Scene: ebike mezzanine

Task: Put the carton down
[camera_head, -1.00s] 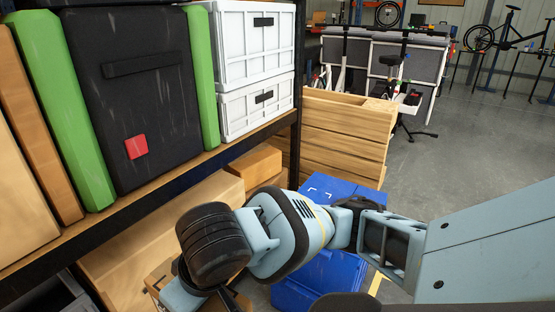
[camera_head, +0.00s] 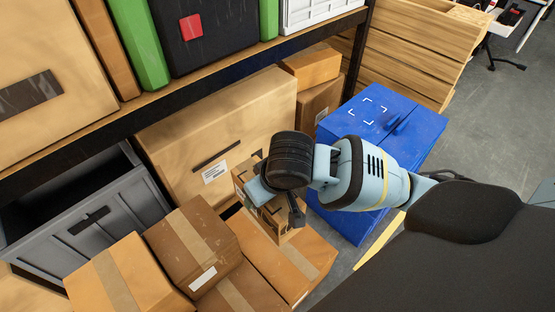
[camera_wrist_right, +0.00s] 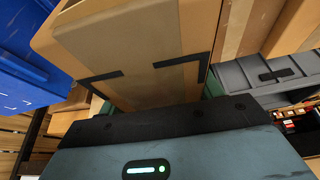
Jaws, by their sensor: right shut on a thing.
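A small brown carton (camera_head: 272,221) is in my right gripper (camera_head: 277,200), partly hidden by the wrist in the head view. The gripper is shut on it. In the right wrist view the carton (camera_wrist_right: 140,40) fills the upper middle, with a tape strip down its face and dark bars against it. It hangs just above or among a group of cartons under the shelf; I cannot tell whether it touches them. My left gripper is not in view.
Several brown cartons (camera_head: 193,246) lie at the bottom. A large labelled carton (camera_head: 225,125) stands behind, a grey crate (camera_head: 90,215) at left, and a blue box (camera_head: 385,120) at right. The shelf edge (camera_head: 225,62) runs above. Open floor (camera_head: 480,115) lies at right.

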